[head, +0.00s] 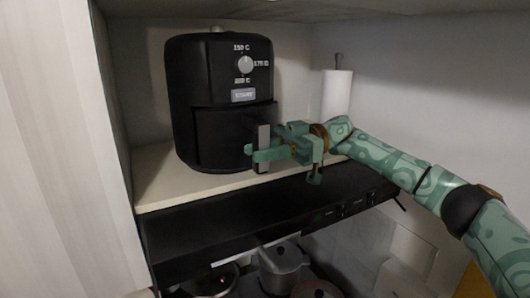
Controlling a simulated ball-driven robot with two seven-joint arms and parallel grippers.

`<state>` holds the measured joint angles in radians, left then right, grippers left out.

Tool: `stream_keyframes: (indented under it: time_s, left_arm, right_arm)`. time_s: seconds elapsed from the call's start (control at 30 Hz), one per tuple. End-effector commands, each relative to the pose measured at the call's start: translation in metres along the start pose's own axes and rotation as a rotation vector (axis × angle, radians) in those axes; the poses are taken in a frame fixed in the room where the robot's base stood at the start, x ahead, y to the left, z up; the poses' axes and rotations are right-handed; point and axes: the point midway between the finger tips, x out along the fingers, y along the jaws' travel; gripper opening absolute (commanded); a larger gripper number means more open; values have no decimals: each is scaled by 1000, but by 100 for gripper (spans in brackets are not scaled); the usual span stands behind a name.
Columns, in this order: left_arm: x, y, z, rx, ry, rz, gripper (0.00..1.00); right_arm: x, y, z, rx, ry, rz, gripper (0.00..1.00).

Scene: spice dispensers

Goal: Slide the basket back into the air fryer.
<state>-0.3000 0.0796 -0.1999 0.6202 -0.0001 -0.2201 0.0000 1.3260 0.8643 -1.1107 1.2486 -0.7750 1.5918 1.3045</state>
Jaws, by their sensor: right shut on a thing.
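The black air fryer (205,85) stands on a pale shelf in the head view, its dial and labels facing forward. Its basket (222,138) sits in the lower front, and any gap around it is too dark to judge. The basket's grey upright handle (263,147) sticks out at the front right. My right gripper (258,152) is shut on this handle, with its arm reaching in from the right. The gripper hides part of the handle and the basket's right side. My left gripper is not in view.
The pale shelf (158,190) has free room to the left of the fryer. A white paper roll (337,93) stands at the back right. A black hood (250,215) lies below the shelf, with pots (284,262) underneath. A pale cabinet panel (60,150) borders the left.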

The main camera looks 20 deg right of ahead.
Motion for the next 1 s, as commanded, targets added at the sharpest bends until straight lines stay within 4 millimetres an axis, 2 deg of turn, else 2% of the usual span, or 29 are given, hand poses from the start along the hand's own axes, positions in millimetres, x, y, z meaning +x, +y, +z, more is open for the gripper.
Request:
stream_keyframes:
  time_s: [1.0]
  left_arm:
    - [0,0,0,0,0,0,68]
  right_arm:
    - [0,25,-1,-3,1,-1,0]
